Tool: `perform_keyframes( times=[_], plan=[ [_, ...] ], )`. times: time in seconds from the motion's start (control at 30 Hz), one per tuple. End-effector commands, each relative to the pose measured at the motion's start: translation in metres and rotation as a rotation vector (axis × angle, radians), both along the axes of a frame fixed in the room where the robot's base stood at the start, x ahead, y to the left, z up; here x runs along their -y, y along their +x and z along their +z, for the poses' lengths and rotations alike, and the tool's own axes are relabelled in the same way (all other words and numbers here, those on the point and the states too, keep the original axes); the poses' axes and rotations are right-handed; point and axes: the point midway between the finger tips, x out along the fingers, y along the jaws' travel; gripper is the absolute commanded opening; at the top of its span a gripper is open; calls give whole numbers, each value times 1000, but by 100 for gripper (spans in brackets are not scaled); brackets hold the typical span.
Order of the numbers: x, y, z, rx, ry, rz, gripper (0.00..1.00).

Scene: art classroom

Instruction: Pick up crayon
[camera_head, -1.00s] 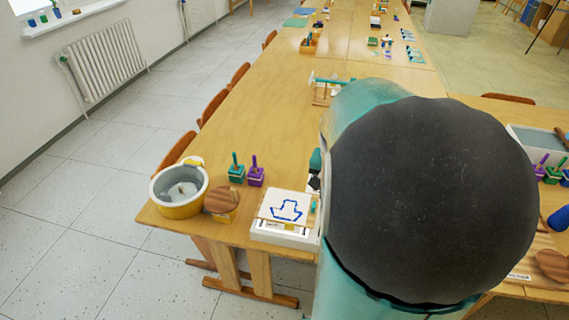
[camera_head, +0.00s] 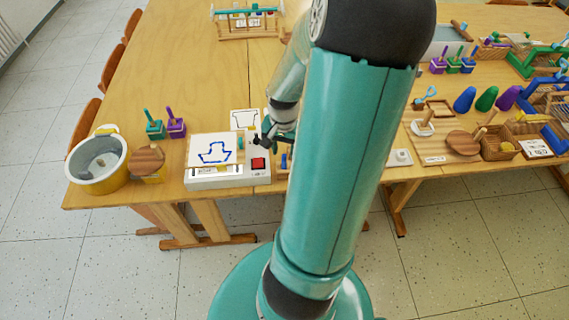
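My gripper (camera_head: 266,136), small and dark, is over the front edge of the long wooden table (camera_head: 190,60). It is just right of a white drawing board (camera_head: 196,176) with a blue boat-like outline and a red button (camera_head: 258,164). Its fingers are too small and dark to tell open from shut. A short teal stick (camera_head: 240,142), perhaps a crayon, is at the board's right edge, left of my gripper. A small blue upright piece (camera_head: 284,161), which may also be a crayon, shows below my gripper, partly hidden by my arm.
A yellow-and-grey pot (camera_head: 98,165), a round wooden lid (camera_head: 147,160), and green (camera_head: 155,127) and purple (camera_head: 176,125) pots stand left. A wooden rack (camera_head: 248,22) is farther back. Craft items crowd the right. The middle-left tabletop is clear.

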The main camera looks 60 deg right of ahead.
Motion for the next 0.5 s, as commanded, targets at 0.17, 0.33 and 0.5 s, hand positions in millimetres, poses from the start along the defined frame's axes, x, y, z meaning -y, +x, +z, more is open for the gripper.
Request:
perform_keyframes(
  times=[0.17,0.33,0.5],
  plan=[
    [0,-1,-14,0,3,0,38],
    [0,-2,-38,0,3,1,38],
    [0,-2,-52,2,2,-1,38]
  ],
)
